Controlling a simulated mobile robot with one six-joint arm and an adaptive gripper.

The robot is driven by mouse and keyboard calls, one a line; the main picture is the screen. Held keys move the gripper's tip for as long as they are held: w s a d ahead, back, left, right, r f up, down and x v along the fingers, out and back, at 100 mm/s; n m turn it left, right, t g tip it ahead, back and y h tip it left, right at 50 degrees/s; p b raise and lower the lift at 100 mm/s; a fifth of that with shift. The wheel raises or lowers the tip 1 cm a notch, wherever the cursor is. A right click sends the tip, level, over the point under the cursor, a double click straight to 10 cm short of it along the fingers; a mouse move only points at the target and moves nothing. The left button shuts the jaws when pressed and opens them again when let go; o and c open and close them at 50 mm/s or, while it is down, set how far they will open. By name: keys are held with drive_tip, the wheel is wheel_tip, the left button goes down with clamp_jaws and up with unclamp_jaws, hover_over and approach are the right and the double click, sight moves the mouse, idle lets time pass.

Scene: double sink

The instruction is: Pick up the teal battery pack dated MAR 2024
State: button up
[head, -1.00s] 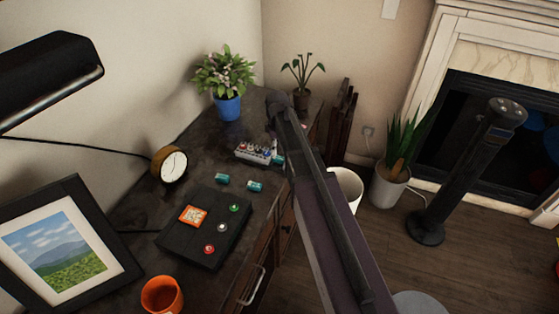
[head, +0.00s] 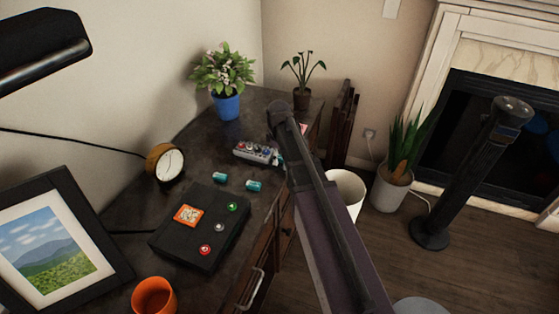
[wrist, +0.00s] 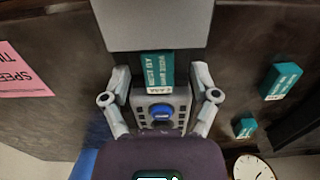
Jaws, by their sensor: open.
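Three teal battery packs show in the wrist view. One (wrist: 157,70) lies between my gripper's fingers, its printed label too small to read surely. Two more, a larger one (wrist: 282,80) and a smaller one (wrist: 244,127), lie to the right. In the head view two packs (head: 219,176) (head: 254,185) lie on the dark desk, and a sliver of the third shows beside my arm. My gripper (wrist: 160,97) is open, its fingers on either side of the first pack with gaps.
A grey device with coloured buttons (head: 256,152) sits close to the gripper; its blue button (wrist: 162,112) shows between the fingers. A pink note (wrist: 22,70) lies left. A black box (head: 200,228), round clock (head: 165,163) and potted plants stand on the desk.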

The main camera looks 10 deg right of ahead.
sight(279, 157)
idle(0.4)
clamp_jaws()
drive_tip(key=shift+r, duration=0.1)
wheel_tip(279, 157, up, 3)
drive_tip(key=p, duration=0.3)
drive_tip(key=s+r+p, duration=0.1)
drive_tip(key=s+p, duration=0.1)
drive_tip(key=s, duration=1.4)
drive_tip(key=shift+d+r, duration=0.4)
